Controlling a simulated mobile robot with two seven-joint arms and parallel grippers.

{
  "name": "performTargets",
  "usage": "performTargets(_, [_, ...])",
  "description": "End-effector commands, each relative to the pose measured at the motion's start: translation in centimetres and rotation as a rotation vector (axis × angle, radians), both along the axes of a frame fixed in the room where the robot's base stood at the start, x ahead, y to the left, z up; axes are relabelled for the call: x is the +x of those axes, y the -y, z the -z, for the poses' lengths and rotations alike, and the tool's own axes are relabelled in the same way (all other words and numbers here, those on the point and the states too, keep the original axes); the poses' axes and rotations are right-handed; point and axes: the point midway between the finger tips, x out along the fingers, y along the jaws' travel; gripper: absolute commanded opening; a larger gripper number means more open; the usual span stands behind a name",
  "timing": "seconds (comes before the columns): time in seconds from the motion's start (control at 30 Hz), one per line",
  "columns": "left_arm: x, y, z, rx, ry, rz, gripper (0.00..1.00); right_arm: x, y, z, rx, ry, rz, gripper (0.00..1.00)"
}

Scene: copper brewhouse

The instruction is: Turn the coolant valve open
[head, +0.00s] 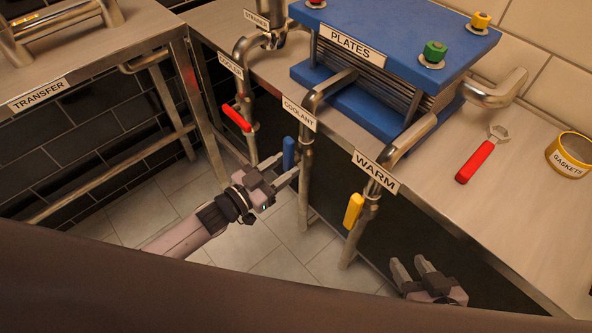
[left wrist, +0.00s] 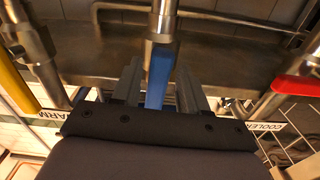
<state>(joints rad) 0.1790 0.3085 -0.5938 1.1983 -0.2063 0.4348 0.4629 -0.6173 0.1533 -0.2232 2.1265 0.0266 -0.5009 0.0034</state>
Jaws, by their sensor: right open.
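The coolant valve has a blue lever handle (head: 289,152) hanging upright on the pipe below the COOLANT label (head: 299,113). My left gripper (head: 287,167) reaches it from the left with its fingers apart. In the left wrist view the blue handle (left wrist: 159,72) stands between the two fingers of my left gripper (left wrist: 161,88), with a narrow gap visible on each side. The handle's lower end is hidden behind the gripper body. My right gripper (head: 413,268) is open and empty at the lower right, apart from the valves.
A red lever (head: 237,118) is on the pipe left of the coolant valve. A yellow lever (head: 353,211) is on the WARM pipe to its right.

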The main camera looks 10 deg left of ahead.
Motion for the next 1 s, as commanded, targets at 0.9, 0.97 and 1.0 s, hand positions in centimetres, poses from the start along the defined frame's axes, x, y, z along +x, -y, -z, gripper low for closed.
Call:
performTargets(0.9, [-4.7,-3.7,0.1,0.008,0.005,0.0,0.43,0.0,-0.1,-2.6,0.002,0.002,-0.002,0.43])
performTargets(0.97, [-4.8,-3.7,0.1,0.007,0.006,0.0,0.43,0.0,-0.1,-2.5,0.002,0.002,-0.002,0.43])
performTargets(1.0, [-4.8,-3.7,0.1,0.007,0.006,0.0,0.43,0.0,-0.1,-2.5,0.002,0.002,-0.002,0.43])
